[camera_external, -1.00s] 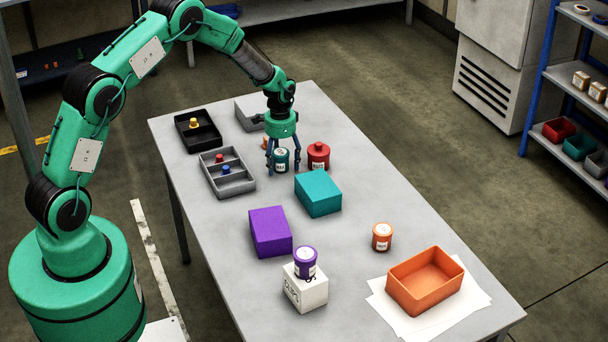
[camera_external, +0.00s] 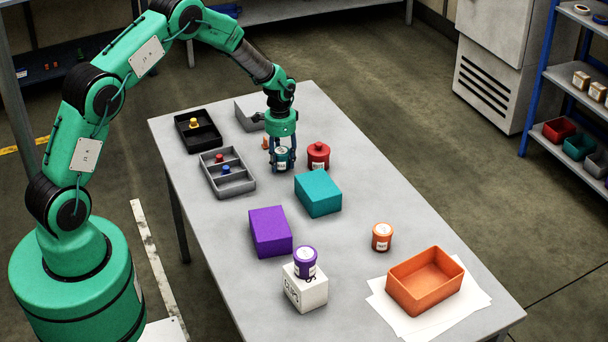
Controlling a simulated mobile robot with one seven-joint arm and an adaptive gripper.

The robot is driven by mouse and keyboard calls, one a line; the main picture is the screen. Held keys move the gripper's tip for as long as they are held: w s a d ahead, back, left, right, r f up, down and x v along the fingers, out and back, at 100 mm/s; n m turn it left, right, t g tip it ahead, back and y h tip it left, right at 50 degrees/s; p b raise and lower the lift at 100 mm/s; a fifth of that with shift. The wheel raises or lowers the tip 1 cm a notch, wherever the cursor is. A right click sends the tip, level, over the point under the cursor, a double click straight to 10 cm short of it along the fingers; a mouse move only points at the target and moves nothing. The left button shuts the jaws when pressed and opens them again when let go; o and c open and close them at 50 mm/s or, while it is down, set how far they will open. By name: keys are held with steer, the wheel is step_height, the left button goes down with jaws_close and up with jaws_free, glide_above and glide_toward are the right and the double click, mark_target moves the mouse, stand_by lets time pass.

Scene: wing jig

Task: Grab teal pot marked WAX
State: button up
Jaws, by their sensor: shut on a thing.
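The teal pot (camera_external: 281,155) with a white label stands upright at the back of the grey table; its label is too small to read here. My gripper (camera_external: 282,161) points straight down over it, with its fingers shut around the pot's sides. The fingers cover part of the pot. I cannot tell whether the pot touches the table or is slightly raised.
A red pot (camera_external: 318,156) stands close on the right. A teal box (camera_external: 318,194) is in front, a grey divided tray (camera_external: 228,185) to the left. An orange piece is partly hidden behind the gripper. A purple pot (camera_external: 305,262) stands on a white block (camera_external: 304,291).

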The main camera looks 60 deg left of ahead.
mark_target(281, 151)
step_height(281, 151, up, 10)
steer(key=shift+f+p, duration=0.25)
steer(key=shift+p, duration=0.45)
steer(key=shift+c, duration=0.2)
steer(key=shift+d, duration=0.15)
